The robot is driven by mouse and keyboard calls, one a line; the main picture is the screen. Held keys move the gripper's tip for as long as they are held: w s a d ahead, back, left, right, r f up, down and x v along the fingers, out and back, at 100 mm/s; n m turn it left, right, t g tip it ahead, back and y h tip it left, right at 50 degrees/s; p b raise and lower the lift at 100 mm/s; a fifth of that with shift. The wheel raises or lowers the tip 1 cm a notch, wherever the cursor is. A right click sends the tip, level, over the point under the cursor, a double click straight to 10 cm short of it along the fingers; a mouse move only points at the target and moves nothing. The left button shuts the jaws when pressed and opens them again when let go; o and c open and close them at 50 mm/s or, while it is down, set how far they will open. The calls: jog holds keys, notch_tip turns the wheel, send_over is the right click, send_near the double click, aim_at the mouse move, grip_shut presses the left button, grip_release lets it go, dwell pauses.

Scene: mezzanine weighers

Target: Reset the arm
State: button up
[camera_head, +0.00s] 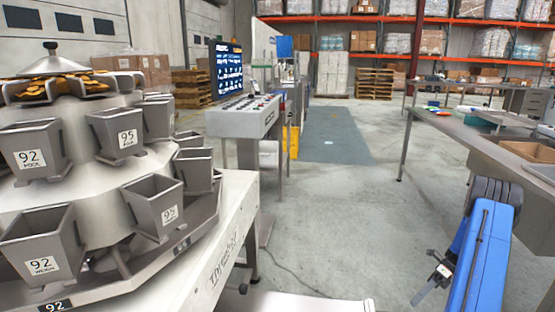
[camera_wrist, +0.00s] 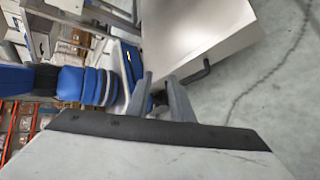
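My blue arm (camera_head: 482,255) shows at the lower right of the head view, bent beside a steel table. My gripper (camera_wrist: 160,88) shows in the wrist view with its two grey fingers apart. I see nothing held between them. In the head view, a small grey and dark end part (camera_head: 432,278) juts out left of the arm over bare floor; its fingers are too small to read there.
A multihead weigher (camera_head: 110,190) with several steel buckets stands close on the left. A control console (camera_head: 243,118) with a screen (camera_head: 227,68) is beyond it. A steel table (camera_head: 470,140) runs along the right. Open concrete floor (camera_head: 335,220) lies between, with a cable on it.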

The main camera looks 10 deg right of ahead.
jog(key=s+a+r+n+h, duration=0.1)
jog(key=a+r+n+h, duration=0.45)
jog(key=a+r, duration=0.7)
jog(key=s+a+r+n+h, duration=0.1)
jog(key=a+r+n+h, duration=0.2)
jog(key=a+r+n, duration=0.95)
jog(key=s+a+r+n+t+h, duration=0.25)
jog(key=s+a+r, duration=0.55)
jog(key=r, duration=0.4)
jog(key=s+a+n+t, duration=0.2)
jog(key=s+n, duration=0.2)
jog(key=s, duration=0.3)
jog(key=s+a+r+n+t+h, duration=0.1)
jog(key=s+a+n+t, duration=0.2)
jog(key=s+n, duration=0.2)
jog(key=shift+s, duration=0.85)
jog(key=shift+s+t, duration=0.1)
jog(key=shift+t, duration=0.15)
